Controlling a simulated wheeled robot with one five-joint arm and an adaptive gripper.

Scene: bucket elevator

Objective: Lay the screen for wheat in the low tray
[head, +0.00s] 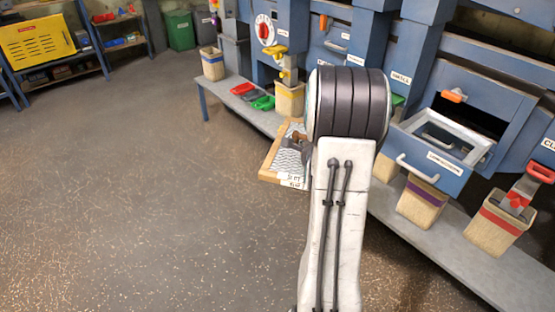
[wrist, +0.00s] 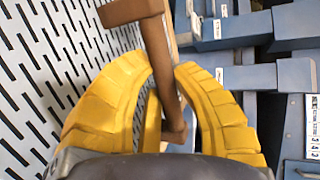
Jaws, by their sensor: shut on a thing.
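A screen (head: 287,160) with a slotted metal sheet and a pale wooden frame hangs in the air left of my arm in the head view. A white label (head: 291,180) is on its front edge; I cannot read it surely. In the wrist view the slotted sheet (wrist: 40,80) fills the left side. My gripper (wrist: 165,72) has its yellow fingers shut around the screen's brown handle (wrist: 160,45); my arm hides it in the head view. An open blue tray (head: 432,172) with a pale inner rim and a front handle sticks out of the machine at the right, apart from the screen.
The blue machine (head: 400,55) runs along the back and right. A grey ledge (head: 450,243) below it bears several wooden buckets, one with a purple band (head: 423,203) and one with a red band (head: 497,228). Red and green scoops (head: 262,102) lie further left. The floor at left is clear.

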